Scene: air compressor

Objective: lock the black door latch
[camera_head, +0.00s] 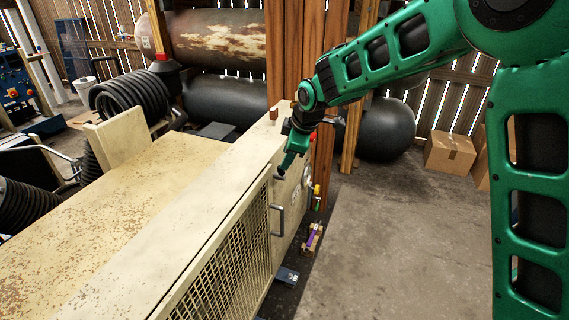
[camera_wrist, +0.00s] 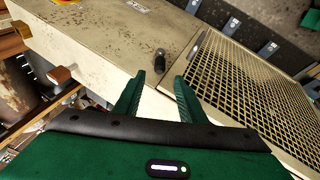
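The black latch (camera_wrist: 159,61) is a small dark knob on the cream compressor panel, beside the mesh door (camera_wrist: 250,85) in the wrist view. My gripper (camera_wrist: 159,82) is open, with its two green fingers spread apart. The latch shows just beyond the fingertips, between them in the picture; I see no contact. In the head view my gripper (camera_head: 285,168) points down at the side of the cream cabinet (camera_head: 215,205), near the upper corner of the mesh door (camera_head: 225,275). The latch is too small or hidden to make out there.
A grey door handle (camera_head: 277,220) sticks out from the cabinet side below my gripper. Wooden posts (camera_head: 322,100) stand behind it. A dark tank (camera_head: 385,130) and a cardboard box (camera_head: 450,152) stand farther back. The concrete floor (camera_head: 400,240) to the right is clear.

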